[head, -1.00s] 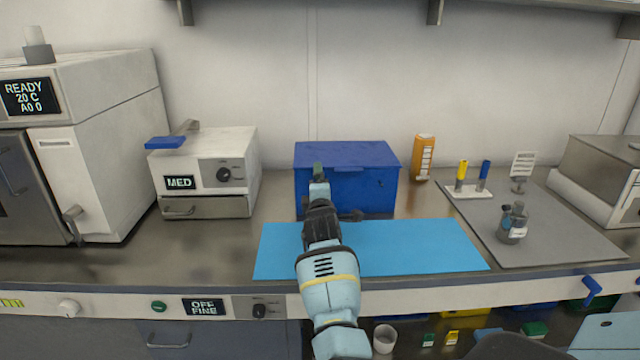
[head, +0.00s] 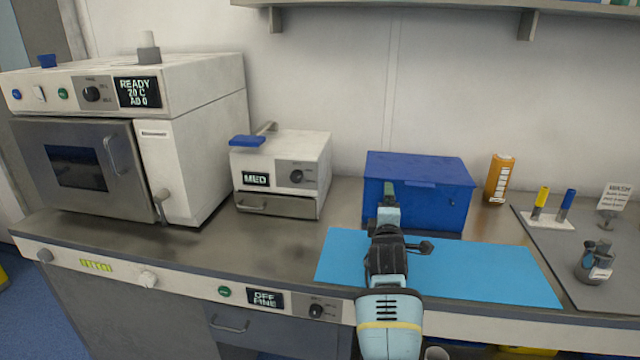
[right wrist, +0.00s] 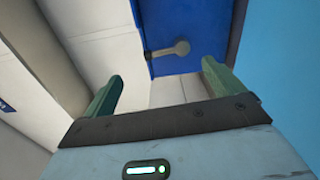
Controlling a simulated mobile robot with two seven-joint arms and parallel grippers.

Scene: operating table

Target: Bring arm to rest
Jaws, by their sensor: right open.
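My right arm comes up from the bottom centre of the head view. Its gripper (head: 388,190) is in front of the blue lidded box (head: 418,190) and overlaps it in the picture. In the right wrist view the two green fingers of the gripper (right wrist: 161,76) are apart with nothing between them. Beyond them is the blue box (right wrist: 185,15) with a grey knob-like part (right wrist: 168,50). Whether the fingers touch the box I cannot tell. My left gripper is not in view.
A blue mat (head: 490,275) lies under the arm. A white MED unit (head: 280,170) and a large steriliser-like cabinet (head: 190,170) stand left. An orange bottle (head: 499,180), a pen holder (head: 548,218) and a dark grey bottle (head: 594,262) are right. Bare counter (head: 270,240) lies left of the mat.

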